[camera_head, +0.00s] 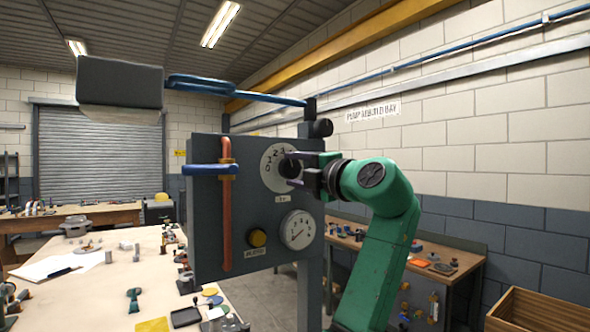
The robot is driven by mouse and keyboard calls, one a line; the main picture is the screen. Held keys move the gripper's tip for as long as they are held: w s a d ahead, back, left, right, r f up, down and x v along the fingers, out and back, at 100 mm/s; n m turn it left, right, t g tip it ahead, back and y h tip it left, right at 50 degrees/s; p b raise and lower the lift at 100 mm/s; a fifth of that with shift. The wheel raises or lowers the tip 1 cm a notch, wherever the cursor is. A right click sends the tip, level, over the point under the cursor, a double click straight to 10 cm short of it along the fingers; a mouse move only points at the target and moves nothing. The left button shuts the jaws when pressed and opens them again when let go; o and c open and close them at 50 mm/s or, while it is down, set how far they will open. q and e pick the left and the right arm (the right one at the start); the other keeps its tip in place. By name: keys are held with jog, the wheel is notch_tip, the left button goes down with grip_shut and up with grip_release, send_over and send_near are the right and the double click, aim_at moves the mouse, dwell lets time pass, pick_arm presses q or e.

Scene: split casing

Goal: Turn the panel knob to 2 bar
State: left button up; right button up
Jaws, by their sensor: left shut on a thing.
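The grey panel (240,200) stands upright in the middle of the view. Its black knob (287,166) sits on a round white dial (268,176) with the numbers 0, 1, 2 and 3 showing on its left and upper side. My left gripper (292,168), on the green arm, reaches the knob from the right and is shut on it, one finger above and one below. The gripper hides the dial's right side, and I cannot tell where the knob points. My right gripper is not in view.
A cluttered workbench (110,262) stands at left, a wooden crate (540,322) at lower right.

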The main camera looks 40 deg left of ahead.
pick_arm(q)
jog(key=shift+f+n, duration=0.1)
jog(key=shift+n, duration=1.1)
jog(key=o, duration=1.4)
jog(key=shift+d, duration=0.1)
jog(key=b+v, duration=0.4)
jog(key=v, duration=1)
jog(key=shift+d, duration=0.2)
